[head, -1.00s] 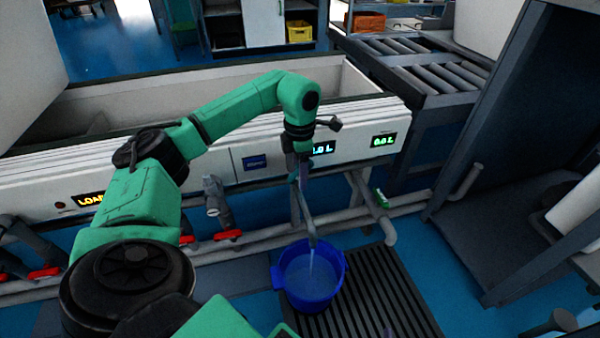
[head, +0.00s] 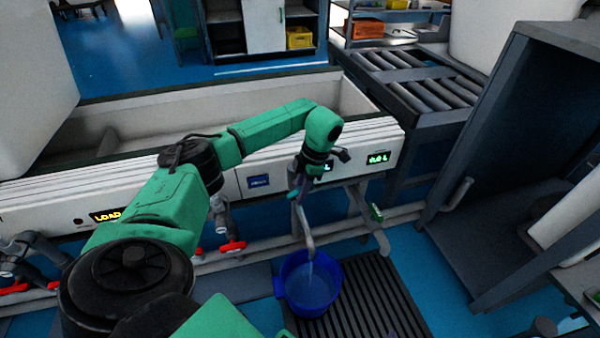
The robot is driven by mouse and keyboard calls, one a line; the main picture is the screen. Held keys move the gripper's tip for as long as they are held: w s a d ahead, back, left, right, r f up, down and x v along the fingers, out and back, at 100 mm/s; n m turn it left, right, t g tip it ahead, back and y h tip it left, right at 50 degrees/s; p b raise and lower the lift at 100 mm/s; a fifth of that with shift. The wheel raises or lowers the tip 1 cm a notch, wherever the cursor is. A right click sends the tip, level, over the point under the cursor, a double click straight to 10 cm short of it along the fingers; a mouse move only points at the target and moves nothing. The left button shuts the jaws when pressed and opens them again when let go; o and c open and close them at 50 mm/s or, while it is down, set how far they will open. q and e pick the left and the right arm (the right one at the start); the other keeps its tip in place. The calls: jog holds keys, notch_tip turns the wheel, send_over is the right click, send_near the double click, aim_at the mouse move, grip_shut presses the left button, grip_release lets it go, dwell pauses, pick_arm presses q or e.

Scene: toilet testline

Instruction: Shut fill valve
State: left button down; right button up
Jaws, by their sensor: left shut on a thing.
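My left gripper (head: 297,190) points down in front of the white panel, at the top of the grey spout pipe (head: 306,228). It is shut on the fill valve, where a small green part (head: 292,195) shows beside the fingers. The fingers and wrist hide most of the valve, so its handle angle cannot be told. The spout hangs over a blue bucket (head: 309,301), and a pale stream of water (head: 310,272) runs down into it. The bucket holds water. My right gripper is not in view.
Another valve with a green handle (head: 376,212) sits on the pipe to the right. Red-handled valves (head: 232,246) are at left. The bucket stands on a dark floor grate (head: 370,300). A white trough (head: 240,115) lies behind the panel, with a roller conveyor (head: 425,80) at right.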

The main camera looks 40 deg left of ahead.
pick_arm(q)
jog(key=shift+w+d+r+g+y+p, duration=0.1)
jog(key=shift+r+g+y+p, duration=0.1)
jog(key=shift+g+y+p, duration=0.25)
jog(key=shift+f+g, duration=0.1)
jog(key=shift+g, duration=0.25)
jog(key=shift+f+g+y, duration=0.1)
jog(key=shift+g+y, duration=0.25)
jog(key=shift+g, duration=0.05)
jog(key=shift+g+y+b, duration=0.5)
jog(key=shift+g+b, duration=0.1)
jog(key=shift+g, duration=0.3)
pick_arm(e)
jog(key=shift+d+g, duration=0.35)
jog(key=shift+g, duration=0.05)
